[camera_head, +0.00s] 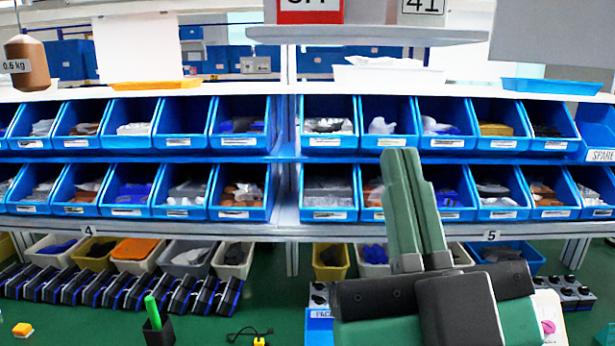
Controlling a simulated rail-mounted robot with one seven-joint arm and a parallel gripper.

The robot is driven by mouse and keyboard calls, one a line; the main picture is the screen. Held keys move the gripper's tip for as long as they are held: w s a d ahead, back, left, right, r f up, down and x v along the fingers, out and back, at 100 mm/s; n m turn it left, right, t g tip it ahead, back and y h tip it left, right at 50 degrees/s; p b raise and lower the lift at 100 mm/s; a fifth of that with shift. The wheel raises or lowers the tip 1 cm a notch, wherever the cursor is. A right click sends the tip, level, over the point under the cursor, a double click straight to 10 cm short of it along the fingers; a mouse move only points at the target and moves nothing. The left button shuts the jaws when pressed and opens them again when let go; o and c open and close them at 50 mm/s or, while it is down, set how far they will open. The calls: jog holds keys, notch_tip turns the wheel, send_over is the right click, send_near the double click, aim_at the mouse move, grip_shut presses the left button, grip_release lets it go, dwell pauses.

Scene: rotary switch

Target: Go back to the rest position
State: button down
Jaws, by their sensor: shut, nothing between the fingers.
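My gripper (402,158) rises from the lower right of the view in front of the shelves. Its two green fingers point up and lie side by side, shut, with nothing seen between them. The dark wrist body and green arm part below hide some of the bench. A white device with a pink round knob (548,327) shows just right of my wrist at the bottom edge. Part of it is hidden behind my arm, and my fingers are apart from it. I cannot tell the knob's setting.
Two rows of blue bins (240,123) fill the shelves. Below, a green bench (205,320) holds several black-and-blue units (165,294), a black cup with a green pen (155,322) and a yellow block (22,330). A brown weight (27,66) hangs at upper left.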

jog(key=s+a+f+g, duration=0.35)
jog(key=a+f, duration=0.25)
jog(key=a, duration=0.4)
notch_tip(320, 180, up, 35)
jog(key=t+p, duration=0.1)
jog(key=p, duration=3.3)
jog(key=shift+w+d+f+m, duration=0.2)
jog(key=shift+d+m, duration=0.1)
jog(key=shift+m, duration=0.1)
